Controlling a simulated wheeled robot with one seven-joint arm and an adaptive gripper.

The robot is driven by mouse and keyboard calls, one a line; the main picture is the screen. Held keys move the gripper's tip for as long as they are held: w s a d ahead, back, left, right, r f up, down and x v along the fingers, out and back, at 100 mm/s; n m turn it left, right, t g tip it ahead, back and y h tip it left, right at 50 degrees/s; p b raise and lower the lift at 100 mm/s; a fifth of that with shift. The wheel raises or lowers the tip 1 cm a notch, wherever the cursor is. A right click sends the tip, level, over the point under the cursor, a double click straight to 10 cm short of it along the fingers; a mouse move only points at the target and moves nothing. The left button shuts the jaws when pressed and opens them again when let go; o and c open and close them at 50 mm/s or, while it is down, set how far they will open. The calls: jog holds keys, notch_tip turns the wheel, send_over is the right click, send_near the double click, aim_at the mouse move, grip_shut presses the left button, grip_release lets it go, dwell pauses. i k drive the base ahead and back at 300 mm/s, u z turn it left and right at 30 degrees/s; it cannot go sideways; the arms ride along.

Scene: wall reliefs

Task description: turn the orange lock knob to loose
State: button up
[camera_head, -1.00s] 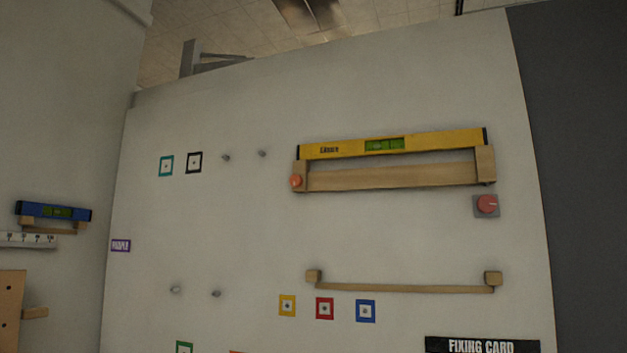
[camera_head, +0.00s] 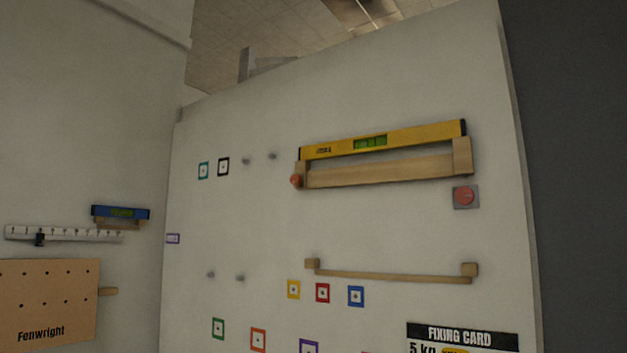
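A small round orange knob (camera_head: 296,181) sits at the left end of the upper wooden rail (camera_head: 385,172), by the rail's left end block. A round red-orange dial (camera_head: 465,196) sits on a square grey plate below the rail's right end. I cannot tell for sure which of the two is the lock knob, nor read either one's setting. A yellow spirit level (camera_head: 420,134) rests along the top of the upper rail, tilted up to the right in the picture. My gripper is not in view.
A lower thin wooden rail (camera_head: 390,276) spans two blocks. Several coloured square markers and grey pegs dot the white wall. A black fixing card (camera_head: 462,337) is at bottom right. On the left wall are a blue level (camera_head: 120,212), a white ruler (camera_head: 75,234) and a pegboard (camera_head: 50,300).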

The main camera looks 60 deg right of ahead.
aim_at(296, 179)
jog(key=z, duration=1.55)
